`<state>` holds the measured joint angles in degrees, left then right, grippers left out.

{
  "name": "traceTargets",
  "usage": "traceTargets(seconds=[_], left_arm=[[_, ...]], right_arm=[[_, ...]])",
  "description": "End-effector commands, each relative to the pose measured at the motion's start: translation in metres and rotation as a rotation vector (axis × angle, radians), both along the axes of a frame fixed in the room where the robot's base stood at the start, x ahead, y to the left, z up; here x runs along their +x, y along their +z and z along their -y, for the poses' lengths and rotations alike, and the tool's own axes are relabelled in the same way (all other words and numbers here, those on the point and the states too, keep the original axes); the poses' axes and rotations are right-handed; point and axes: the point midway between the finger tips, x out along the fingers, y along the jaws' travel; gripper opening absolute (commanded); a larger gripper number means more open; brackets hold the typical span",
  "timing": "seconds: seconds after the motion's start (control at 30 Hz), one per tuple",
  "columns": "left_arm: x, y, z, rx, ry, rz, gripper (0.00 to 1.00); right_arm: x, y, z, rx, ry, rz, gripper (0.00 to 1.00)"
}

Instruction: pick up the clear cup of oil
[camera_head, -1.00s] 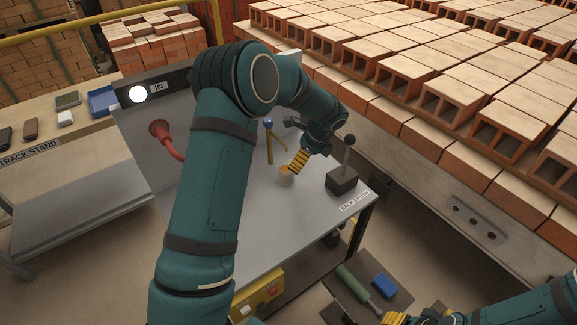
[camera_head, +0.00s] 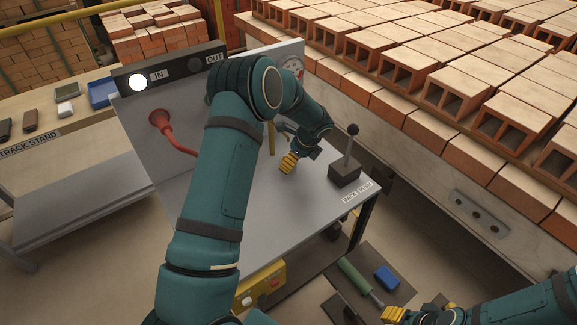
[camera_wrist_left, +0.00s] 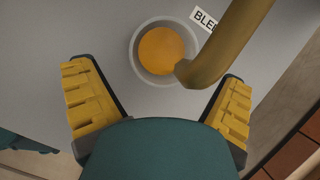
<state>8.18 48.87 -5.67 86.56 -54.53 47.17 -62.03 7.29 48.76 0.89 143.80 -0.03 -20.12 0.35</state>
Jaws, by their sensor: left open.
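The clear cup of oil (camera_wrist_left: 161,53) shows in the left wrist view as a round pale rim around amber liquid, standing on the grey bench top. A curved brass spout (camera_wrist_left: 225,45) comes down over its right edge in that view. My left gripper (camera_wrist_left: 156,78) is open, its yellow-padded fingers apart below the cup in the picture, with nothing between them. In the head view my left gripper (camera_head: 288,163) is low over the bench, and I cannot make out the cup there. My right gripper (camera_head: 393,314) is at the bottom edge, partly cut off.
A black-knobbed lever on a dark block (camera_head: 344,173) stands right of my left gripper. A red pipe (camera_head: 166,125) is on the panel at left. A shelf below holds a green roller (camera_head: 357,278) and a blue block (camera_head: 387,277). Stacked bricks (camera_head: 430,75) fill the right.

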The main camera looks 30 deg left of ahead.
Motion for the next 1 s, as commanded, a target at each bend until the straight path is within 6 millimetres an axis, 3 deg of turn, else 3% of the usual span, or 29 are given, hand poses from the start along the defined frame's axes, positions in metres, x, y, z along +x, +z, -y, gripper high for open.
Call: traceTargets(seconds=[0.2,0.47,0.57,0.7,1.0], left_arm=[[0.002,-0.031,-0.013,0.0,0.0,-0.002,0.97],[0.002,-0.035,-0.015,0.0,-0.001,0.0,0.97],[0.002,-0.035,-0.015,0.0,-0.001,0.0,0.69],[0.002,-0.034,-0.015,0.0,0.0,0.0,0.2],[0.002,-0.034,-0.015,0.0,0.0,0.0,0.19]], right_arm=[[-0.002,-0.007,0.0,0.001,0.004,-0.005,0.47],[-0.002,-0.007,0.0,0.002,0.004,-0.006,0.47],[-0.002,-0.007,0.0,0.002,0.004,-0.006,0.47],[-0.002,-0.007,0.0,0.002,0.004,-0.006,0.47],[-0.002,-0.007,0.0,0.001,0.004,-0.005,0.47]])
